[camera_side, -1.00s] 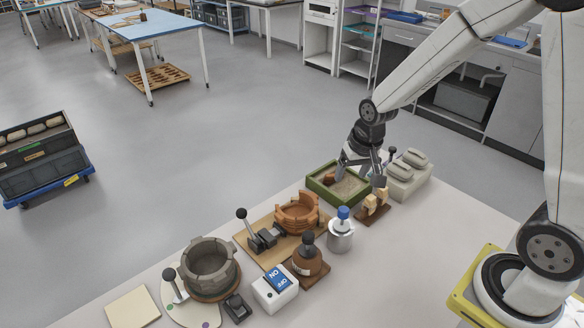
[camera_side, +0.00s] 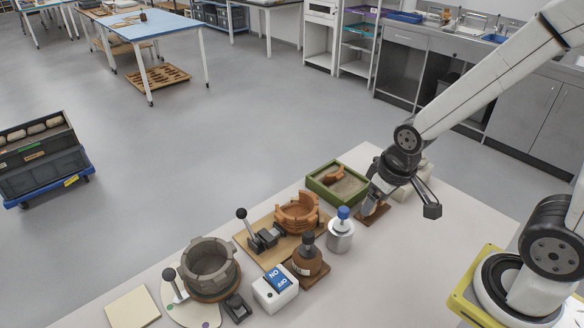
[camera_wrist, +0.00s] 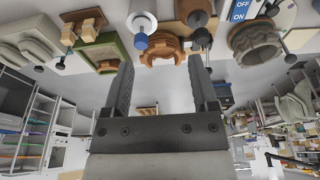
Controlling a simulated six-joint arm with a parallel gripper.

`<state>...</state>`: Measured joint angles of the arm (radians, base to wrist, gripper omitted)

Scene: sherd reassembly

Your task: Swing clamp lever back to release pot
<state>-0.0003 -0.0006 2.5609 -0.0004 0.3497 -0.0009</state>
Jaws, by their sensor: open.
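The orange pot (camera_side: 297,213), with a jagged rim, sits on a wooden board beside a dark clamp (camera_side: 264,239). The clamp lever (camera_side: 241,214) stands up on the left side with a black ball knob. The pot also shows in the wrist view (camera_wrist: 163,50), where I cannot pick out the lever for sure. My gripper (camera_side: 402,211) is open and empty, at the right end of the table, well apart from the clamp. Its two fingers also stand wide apart in the wrist view (camera_wrist: 160,82).
A white bottle with a blue cap (camera_side: 341,237) and a brown knobbed jar (camera_side: 307,261) stand near the pot. A green sand tray (camera_side: 318,187) is behind. A grey pot (camera_side: 209,265) with another lever and an ON/OFF switch box (camera_side: 274,291) are at the front left.

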